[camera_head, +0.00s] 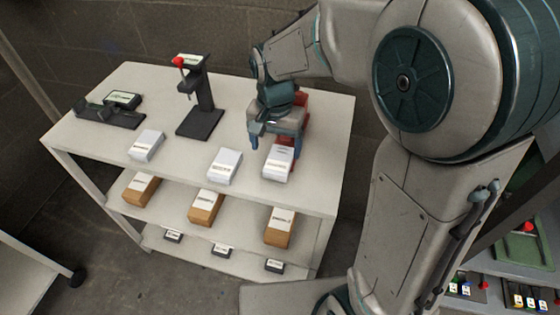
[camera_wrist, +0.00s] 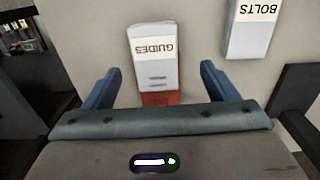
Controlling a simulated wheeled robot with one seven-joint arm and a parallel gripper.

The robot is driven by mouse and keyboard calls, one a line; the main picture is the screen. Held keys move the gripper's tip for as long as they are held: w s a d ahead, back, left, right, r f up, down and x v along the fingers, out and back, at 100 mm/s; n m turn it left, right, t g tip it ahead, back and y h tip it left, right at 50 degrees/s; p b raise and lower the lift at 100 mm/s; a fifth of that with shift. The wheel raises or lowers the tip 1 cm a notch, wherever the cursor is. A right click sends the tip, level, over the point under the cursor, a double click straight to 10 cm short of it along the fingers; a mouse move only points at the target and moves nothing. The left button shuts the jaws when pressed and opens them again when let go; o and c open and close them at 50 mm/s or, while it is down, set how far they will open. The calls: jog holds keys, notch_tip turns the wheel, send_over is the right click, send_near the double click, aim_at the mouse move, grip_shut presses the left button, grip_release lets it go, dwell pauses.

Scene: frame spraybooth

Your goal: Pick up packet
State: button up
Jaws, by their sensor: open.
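Three white labelled packets lie in a row on the top shelf: left (camera_head: 146,146), middle (camera_head: 225,166) and right (camera_head: 278,162). My gripper (camera_head: 275,139) is open and points down just behind and above the right packet. In the wrist view, a packet labelled GUIDES (camera_wrist: 155,58) lies between the blue fingers (camera_wrist: 160,68), with a gap on each side. A packet labelled BOLTS (camera_wrist: 252,28) is outside the fingers to the right. A red thing (camera_wrist: 161,98) shows at the near end of the GUIDES packet; what it is cannot be told.
The white shelf unit's top (camera_head: 110,142) also holds a dark stand with a red knob (camera_head: 198,104) and a dark device (camera_head: 112,108). Brown boxes (camera_head: 206,206) sit on the shelf below.

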aim_at(278, 162)
jog(key=f, duration=0.5)
jog(key=shift+s+d+f, duration=0.1)
jog(key=shift+s+d, duration=0.1)
jog(key=shift+d, duration=0.05)
jog(key=c, duration=1.2)
jog(key=shift+o, duration=0.2)
